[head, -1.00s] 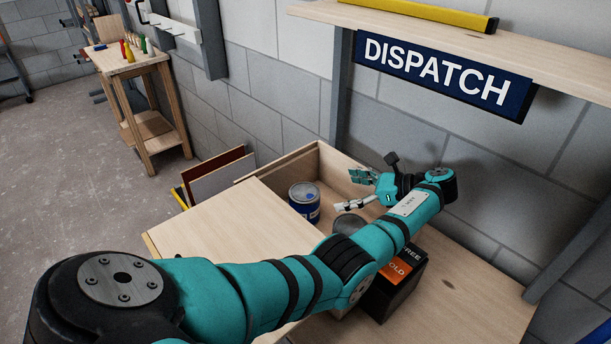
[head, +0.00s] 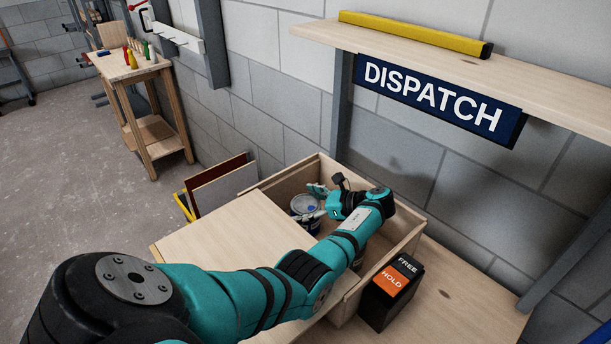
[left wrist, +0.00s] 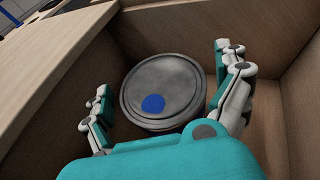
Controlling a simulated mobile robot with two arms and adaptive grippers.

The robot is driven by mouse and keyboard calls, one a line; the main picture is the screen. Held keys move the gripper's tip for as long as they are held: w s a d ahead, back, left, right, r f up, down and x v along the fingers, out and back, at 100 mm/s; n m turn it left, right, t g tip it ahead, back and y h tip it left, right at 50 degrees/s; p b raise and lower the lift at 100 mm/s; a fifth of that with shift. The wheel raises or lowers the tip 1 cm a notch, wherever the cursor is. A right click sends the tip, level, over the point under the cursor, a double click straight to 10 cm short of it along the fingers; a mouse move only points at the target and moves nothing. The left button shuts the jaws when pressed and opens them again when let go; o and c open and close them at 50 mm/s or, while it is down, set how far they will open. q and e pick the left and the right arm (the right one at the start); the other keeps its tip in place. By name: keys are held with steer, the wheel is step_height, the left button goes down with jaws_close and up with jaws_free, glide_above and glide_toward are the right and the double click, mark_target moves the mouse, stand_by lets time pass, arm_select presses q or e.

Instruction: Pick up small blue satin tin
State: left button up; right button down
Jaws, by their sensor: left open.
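The small blue tin (head: 305,205) stands upright in the open wooden box, near its left end. In the left wrist view its grey lid (left wrist: 163,88) with a blue dot faces the camera. My left gripper (head: 316,202) is at the tin in the head view and hides part of it. In the left wrist view the left gripper's (left wrist: 168,92) fingers are open, one on each side of the tin. A gap shows on both sides. My right gripper is in neither view.
The wooden box (head: 407,243) has walls close around the gripper, and a flat wooden panel (head: 235,232) lies at its left. A black and orange FREE/HOLD block (head: 390,291) stands in front of the box. A shelf (head: 450,60) with a DISPATCH sign (head: 432,96) hangs above.

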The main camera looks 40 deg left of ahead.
arm_select(q)
steer(key=shift+d, duration=0.1)
steer(key=shift+c, duration=1)
steer(key=c, duration=1.4)
steer(key=shift+w, duration=0.1)
steer(key=shift+r, duration=0.15)
